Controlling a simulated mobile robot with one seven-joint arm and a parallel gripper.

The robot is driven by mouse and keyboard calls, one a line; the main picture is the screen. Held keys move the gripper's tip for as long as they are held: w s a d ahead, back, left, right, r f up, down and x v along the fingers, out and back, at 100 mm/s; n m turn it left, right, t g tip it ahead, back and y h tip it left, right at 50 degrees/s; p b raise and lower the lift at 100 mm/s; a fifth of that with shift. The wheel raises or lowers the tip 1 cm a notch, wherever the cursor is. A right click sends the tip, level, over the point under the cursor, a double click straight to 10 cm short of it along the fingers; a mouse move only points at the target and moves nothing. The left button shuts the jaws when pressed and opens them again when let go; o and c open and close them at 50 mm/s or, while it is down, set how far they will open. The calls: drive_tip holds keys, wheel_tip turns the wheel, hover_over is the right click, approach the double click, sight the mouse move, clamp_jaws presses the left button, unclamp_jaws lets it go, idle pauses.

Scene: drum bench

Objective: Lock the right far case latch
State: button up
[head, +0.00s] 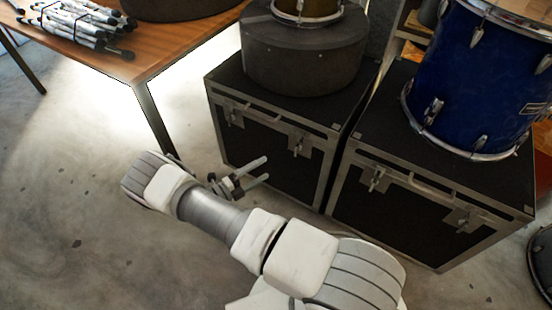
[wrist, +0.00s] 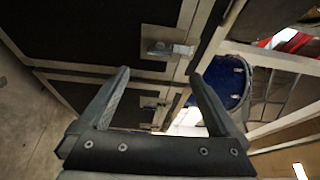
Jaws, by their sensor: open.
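Two black cases with metal edges stand side by side, the left case (head: 265,165) and the right case (head: 400,215). Each has two metal latches on its front. The left case's right-hand latch (head: 297,143) seems to be the far-case one; I cannot tell whether it is locked. A latch (wrist: 170,48) shows beyond and between my fingers in the wrist view, with a second latch (wrist: 152,105) below it. My gripper (head: 267,168) is open and empty in front of the left case, its fingers pointing toward the case fronts, apart from the latches.
A grey round drum case (head: 305,55) sits on the left case. A blue drum (head: 480,80) stands on the right case and also shows in the wrist view (wrist: 235,80). A wooden table (head: 150,45) with bundled white tubes (head: 75,22) is at upper left. The floor at left is clear.

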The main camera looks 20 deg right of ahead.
drive_tip(key=v, duration=0.6)
idle(0.4)
drive_tip(key=s+d+r+m+g+y, duration=0.2)
drive_tip(key=r+m+g+y, duration=0.25)
drive_tip(key=r+m, duration=0.7)
drive_tip(key=s+d+r+m+g+y, duration=0.1)
drive_tip(key=d+r+m+g+y, duration=0.3)
drive_tip(key=r+m, duration=0.75)
drive_tip(key=s+a+r+m+t+y, duration=0.1)
drive_tip(key=s+r+m+t+y, duration=0.8)
drive_tip(key=s+r+m, duration=0.85)
wheel_tip(320, 180, up, 28)
drive_tip(key=p, duration=2.6)
drive_tip(key=shift+s+a+n, duration=0.2)
drive_tip(key=shift+a+n, duration=0.05)
drive_tip(key=shift+n, duration=0.2)
